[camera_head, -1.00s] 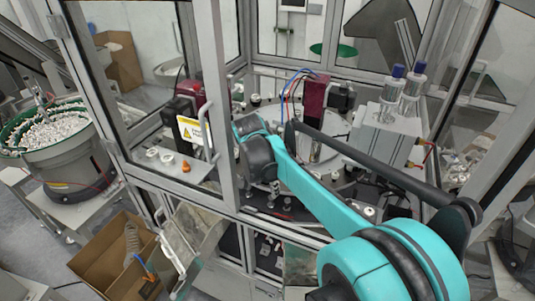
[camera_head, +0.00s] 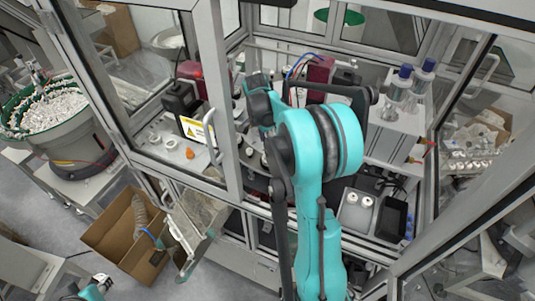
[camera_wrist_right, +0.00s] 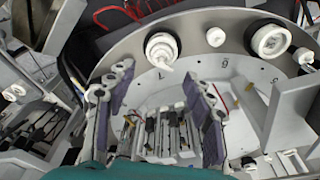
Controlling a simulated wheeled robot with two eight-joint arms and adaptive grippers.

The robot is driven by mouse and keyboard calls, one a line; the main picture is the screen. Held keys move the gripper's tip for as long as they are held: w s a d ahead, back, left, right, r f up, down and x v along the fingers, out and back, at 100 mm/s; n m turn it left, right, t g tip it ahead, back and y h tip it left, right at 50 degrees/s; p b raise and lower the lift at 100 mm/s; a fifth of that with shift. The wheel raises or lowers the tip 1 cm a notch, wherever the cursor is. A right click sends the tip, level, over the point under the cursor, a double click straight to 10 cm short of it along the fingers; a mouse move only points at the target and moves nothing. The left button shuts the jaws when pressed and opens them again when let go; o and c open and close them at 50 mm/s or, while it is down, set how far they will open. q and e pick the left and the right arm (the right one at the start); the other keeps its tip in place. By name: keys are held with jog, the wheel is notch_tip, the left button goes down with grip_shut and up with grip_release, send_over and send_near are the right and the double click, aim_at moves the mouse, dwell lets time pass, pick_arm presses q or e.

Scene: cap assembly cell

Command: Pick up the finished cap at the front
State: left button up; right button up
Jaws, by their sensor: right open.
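In the right wrist view, white caps sit along the edge of the grey round table (camera_wrist_right: 115,50). One ribbed cap (camera_wrist_right: 161,48) lies just beyond my right gripper (camera_wrist_right: 160,82), which is open with nothing between its fingers. A small white piece (camera_wrist_right: 215,37) and a larger ringed cap (camera_wrist_right: 270,39) sit to its right. I cannot tell which is the finished cap. In the head view my right arm covers the gripper and much of the round table. Part of my left arm, perhaps with its gripper (camera_head: 103,281), shows at the bottom left; its jaws are unclear.
The cell's metal frame and open glass door (camera_head: 160,90) surround the arm. A tray with two white caps (camera_head: 345,218) and a black bin (camera_head: 391,218) lie right of the arm. A feeder bowl (camera_head: 70,150) and a cardboard box (camera_head: 112,237) stand outside, left.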

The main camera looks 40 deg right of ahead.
aim_at(268, 152)
jog(key=f, duration=0.3)
jog(key=f+p, duration=0.1)
jog(key=f, duration=0.1)
jog(key=shift+w+d+f, duration=0.1)
jog(key=shift+d+f, duration=0.15)
jog(key=shift+r, duration=0.1)
jog(key=shift+c, duration=0.5)
jog(key=c, duration=0.7)
